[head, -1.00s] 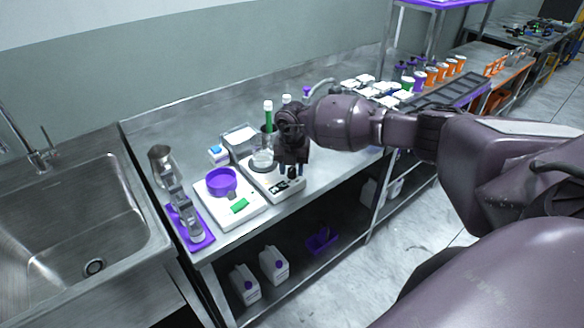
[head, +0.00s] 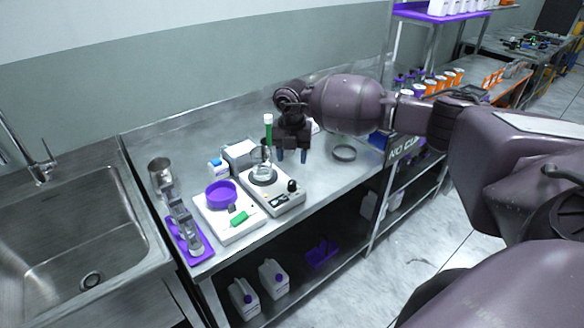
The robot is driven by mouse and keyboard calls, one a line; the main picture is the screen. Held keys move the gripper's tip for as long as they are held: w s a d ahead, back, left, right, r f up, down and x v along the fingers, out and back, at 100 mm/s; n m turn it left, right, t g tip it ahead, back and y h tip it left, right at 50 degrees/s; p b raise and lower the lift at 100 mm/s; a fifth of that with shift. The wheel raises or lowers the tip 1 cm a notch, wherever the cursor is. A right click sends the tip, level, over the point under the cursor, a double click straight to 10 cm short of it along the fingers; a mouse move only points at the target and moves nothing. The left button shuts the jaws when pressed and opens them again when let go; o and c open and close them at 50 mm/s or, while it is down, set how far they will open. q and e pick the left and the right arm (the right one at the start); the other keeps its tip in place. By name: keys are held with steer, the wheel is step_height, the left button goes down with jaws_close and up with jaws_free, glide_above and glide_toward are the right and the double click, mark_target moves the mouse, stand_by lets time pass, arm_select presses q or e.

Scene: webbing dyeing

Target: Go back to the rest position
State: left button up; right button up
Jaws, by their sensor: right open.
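My right gripper (head: 291,156) hangs over the bench, jaws pointing down, just behind and right of the white hotplate (head: 285,204). It is open and nothing shows between its fingers. A glass beaker (head: 262,161) stands on the hotplate's round plate, left of the gripper and apart from it. My left gripper is not in view.
A white scale (head: 232,226) with a purple bowl (head: 221,194) stands left of the hotplate. A metal cup (head: 160,170) and purple tray (head: 199,252) are further left, beside the sink (head: 75,225). A dark ring (head: 344,153) lies right on clear bench.

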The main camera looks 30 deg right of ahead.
steer(key=shift+r, duration=0.8)
